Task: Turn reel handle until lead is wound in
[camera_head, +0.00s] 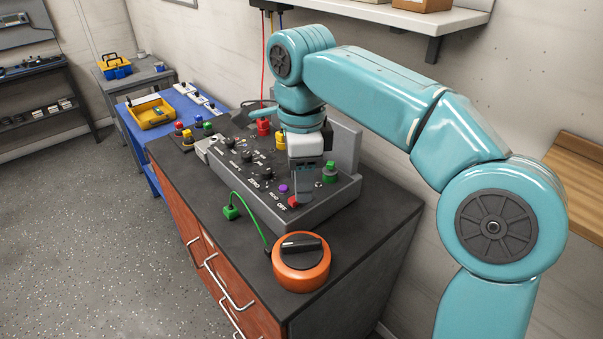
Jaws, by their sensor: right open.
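An orange round reel (289,277) sits on the dark bench top near its front corner. A black handle (301,243) lies across its top. A green lead (247,207) arcs out of the reel's left side to a green plug (230,212) on the bench top. My right gripper (304,196) points down over the front part of a grey control console, behind the reel and apart from it. It is open and I see nothing held in it. Its fingertips are small and partly blend with the console. My left gripper is out of view.
The console (318,213) carries knobs, a red button (293,202) and a green knob (329,171) close to my right gripper. A shelf (400,16) hangs on the wall behind. The bench top right of the reel (375,228) is clear.

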